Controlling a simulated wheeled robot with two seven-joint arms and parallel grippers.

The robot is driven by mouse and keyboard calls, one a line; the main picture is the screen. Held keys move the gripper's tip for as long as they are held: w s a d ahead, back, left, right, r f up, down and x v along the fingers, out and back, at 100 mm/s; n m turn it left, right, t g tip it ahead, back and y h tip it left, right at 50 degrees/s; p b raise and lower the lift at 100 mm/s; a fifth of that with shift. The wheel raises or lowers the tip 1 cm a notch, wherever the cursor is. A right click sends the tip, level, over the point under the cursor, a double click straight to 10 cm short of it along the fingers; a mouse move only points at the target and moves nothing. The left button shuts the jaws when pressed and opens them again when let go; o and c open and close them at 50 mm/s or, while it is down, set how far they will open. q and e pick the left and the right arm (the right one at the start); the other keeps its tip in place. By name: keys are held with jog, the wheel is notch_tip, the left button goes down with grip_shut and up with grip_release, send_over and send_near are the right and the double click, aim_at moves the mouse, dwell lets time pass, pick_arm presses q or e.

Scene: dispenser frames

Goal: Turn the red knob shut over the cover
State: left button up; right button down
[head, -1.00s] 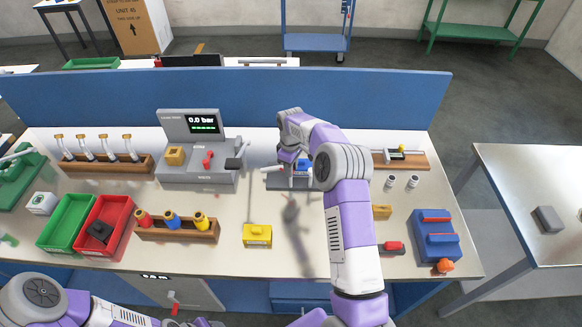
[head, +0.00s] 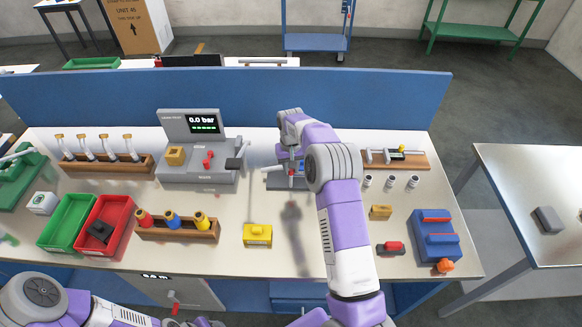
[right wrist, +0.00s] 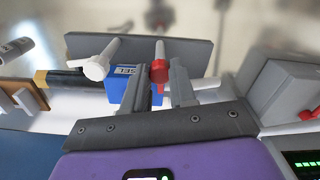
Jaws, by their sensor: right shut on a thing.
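In the right wrist view the red knob (right wrist: 159,72) sits at the end of a white rod. My right gripper (right wrist: 158,80) is shut on it, one grey finger on each side. A blue block (right wrist: 119,84) with a white label, perhaps the cover, lies just left of the fingers, partly hidden by one. A second white knob (right wrist: 97,69) stands left of it, in front of a grey plate (right wrist: 195,53). In the head view my right gripper (head: 292,168) reaches down at this fixture, and my arm hides much of it. My left arm enters at lower left; its gripper does not show.
A grey pressure tester (head: 200,172), reading 0.0 bar, stands left of the fixture. A blue box (head: 436,240) and small cylinders (head: 391,182) are to the right. A blue partition (head: 250,98) stands behind.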

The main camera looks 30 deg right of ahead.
aim_at(291, 170)
jog(key=shift+r+m, duration=0.1)
jog(key=shift+m, duration=0.5)
jog(key=c, duration=0.9)
grip_release()
notch_tip(291, 170, up, 8)
jog(key=shift+f, duration=0.25)
